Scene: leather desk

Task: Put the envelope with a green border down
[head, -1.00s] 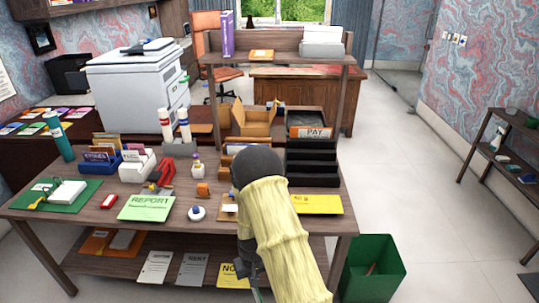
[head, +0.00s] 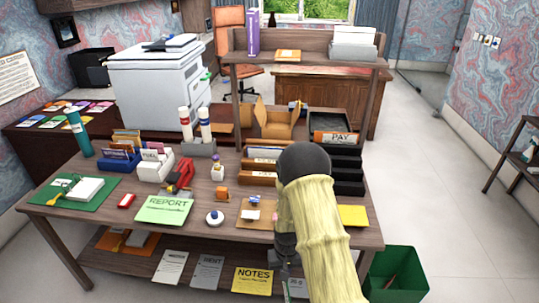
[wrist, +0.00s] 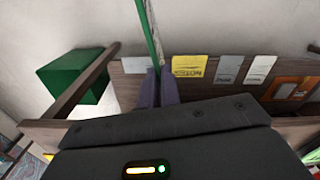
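The green-bordered envelope (wrist: 152,32) shows edge-on in the wrist view as a thin pale strip with green edges. My gripper (wrist: 156,88) is shut on its near end, and the envelope points away from the fingers. In the head view my gripper (head: 283,262) hangs at the front edge of the desk, largely hidden by my yellow-sleeved arm. The envelope's face cannot be made out. The wrist view looks down past the desk's lower shelf (wrist: 122,86) and the floor.
The lower shelf holds a yellow NOTES sheet (head: 252,281), a grey sheet (head: 207,272), a white sheet (head: 171,267) and an orange folder (head: 140,240). A green bin (head: 398,275) stands right of the desk. The desktop (head: 120,215) carries a green REPORT sheet (head: 165,209) and black trays (head: 348,186).

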